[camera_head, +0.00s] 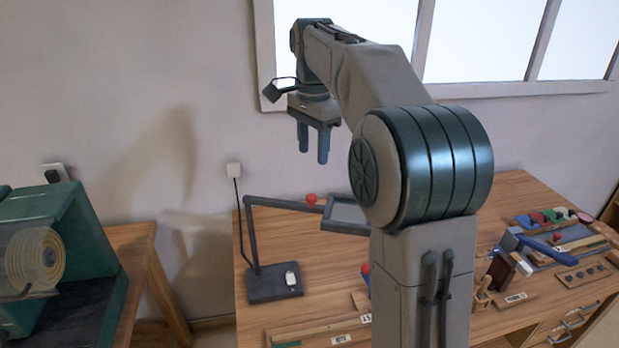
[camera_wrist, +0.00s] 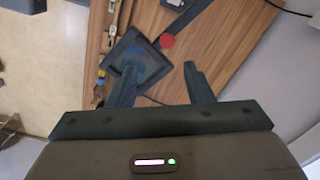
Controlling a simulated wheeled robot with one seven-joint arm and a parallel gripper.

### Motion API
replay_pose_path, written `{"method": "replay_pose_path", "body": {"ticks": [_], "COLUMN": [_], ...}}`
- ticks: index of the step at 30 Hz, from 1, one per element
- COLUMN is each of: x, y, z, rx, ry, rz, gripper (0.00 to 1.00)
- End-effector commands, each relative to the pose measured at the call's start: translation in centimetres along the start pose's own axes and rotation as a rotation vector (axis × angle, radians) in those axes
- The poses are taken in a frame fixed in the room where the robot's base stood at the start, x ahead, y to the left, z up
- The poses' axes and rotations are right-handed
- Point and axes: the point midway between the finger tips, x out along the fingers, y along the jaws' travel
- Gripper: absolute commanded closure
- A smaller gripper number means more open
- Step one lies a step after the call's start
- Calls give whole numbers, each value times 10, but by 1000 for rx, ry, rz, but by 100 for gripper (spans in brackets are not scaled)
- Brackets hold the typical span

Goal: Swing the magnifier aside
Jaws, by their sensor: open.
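The magnifier has a dark base (camera_head: 273,285), an upright post, a horizontal arm and a rectangular framed lens head (camera_head: 347,214). A red knob (camera_head: 311,199) sits on the arm near the head. My own arm hides the right part of the head in the head view. In the wrist view the lens head (camera_wrist: 143,62) shows partly behind a finger, with the red knob (camera_wrist: 167,41) beside it. My gripper (camera_head: 313,156) is open and empty, pointing down, high above the magnifier and apart from it. Its fingers (camera_wrist: 160,72) are spread in the wrist view.
The wooden workbench (camera_head: 400,340) carries wooden strips at the front and tools, small blocks and a blue-handled tool (camera_head: 535,245) at the right. A green machine (camera_head: 50,240) with a roll stands at the left.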

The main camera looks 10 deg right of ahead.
Motion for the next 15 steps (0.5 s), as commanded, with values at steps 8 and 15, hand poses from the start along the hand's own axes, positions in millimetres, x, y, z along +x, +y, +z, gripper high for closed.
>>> {"method": "replay_pose_path", "body": {"ticks": [8,15], "x": [-8,26], "y": [-15,-14], "z": [-9,-9], "rx": [102,102], "ry": [-12,-12], "rz": [17,19], "gripper": [53,53]}}
